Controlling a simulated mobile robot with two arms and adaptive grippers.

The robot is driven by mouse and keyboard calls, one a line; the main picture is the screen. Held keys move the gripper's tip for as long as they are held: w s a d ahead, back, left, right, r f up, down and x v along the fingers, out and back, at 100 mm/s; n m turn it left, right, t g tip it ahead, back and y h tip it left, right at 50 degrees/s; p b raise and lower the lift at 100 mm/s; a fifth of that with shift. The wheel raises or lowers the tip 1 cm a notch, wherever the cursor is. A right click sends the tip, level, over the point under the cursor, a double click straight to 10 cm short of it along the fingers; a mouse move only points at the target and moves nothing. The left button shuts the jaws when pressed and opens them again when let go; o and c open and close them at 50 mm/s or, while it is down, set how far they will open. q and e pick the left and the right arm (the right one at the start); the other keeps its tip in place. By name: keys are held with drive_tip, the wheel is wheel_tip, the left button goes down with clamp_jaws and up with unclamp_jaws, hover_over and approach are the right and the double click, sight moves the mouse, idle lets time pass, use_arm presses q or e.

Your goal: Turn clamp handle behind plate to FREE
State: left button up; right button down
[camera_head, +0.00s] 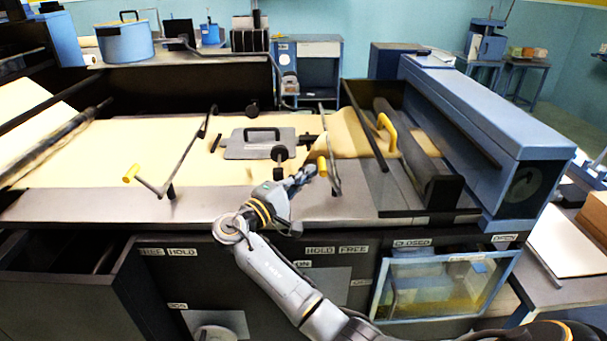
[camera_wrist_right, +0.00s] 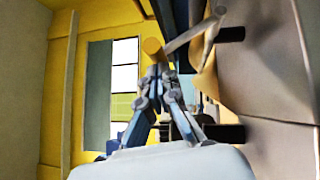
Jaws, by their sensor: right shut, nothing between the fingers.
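The right clamp handle, a grey bent bar with a yellow grip (camera_head: 321,166), stands at the right of the bench top. Its grip also shows in the right wrist view (camera_wrist_right: 152,46), just past my fingertips. My right gripper (camera_head: 308,174) is shut and empty, its tips close to that grip; I cannot tell whether they touch. A grey plate (camera_head: 240,152) with a black handle lies on the kraft paper to the left of the gripper. HOLD (camera_head: 320,250) and FREE (camera_head: 353,250) labels sit on the front panel below. My left gripper is out of view.
Another bent bar with a yellow grip (camera_head: 131,173) stands at the left, above another FREE and HOLD pair. Kraft paper (camera_head: 100,145) covers the bench. A dark roller (camera_head: 415,150) and blue housing (camera_head: 490,110) stand at the right. A glass-fronted bin (camera_head: 440,285) is below.

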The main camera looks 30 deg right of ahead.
drive_tip(key=shift+d+r, duration=0.1)
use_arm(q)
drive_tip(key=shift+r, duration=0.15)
use_arm(e)
drive_tip(key=shift+d+r+m, duration=0.1)
drive_tip(key=shift+r+m, duration=0.05)
drive_tip(key=shift+m, duration=0.15)
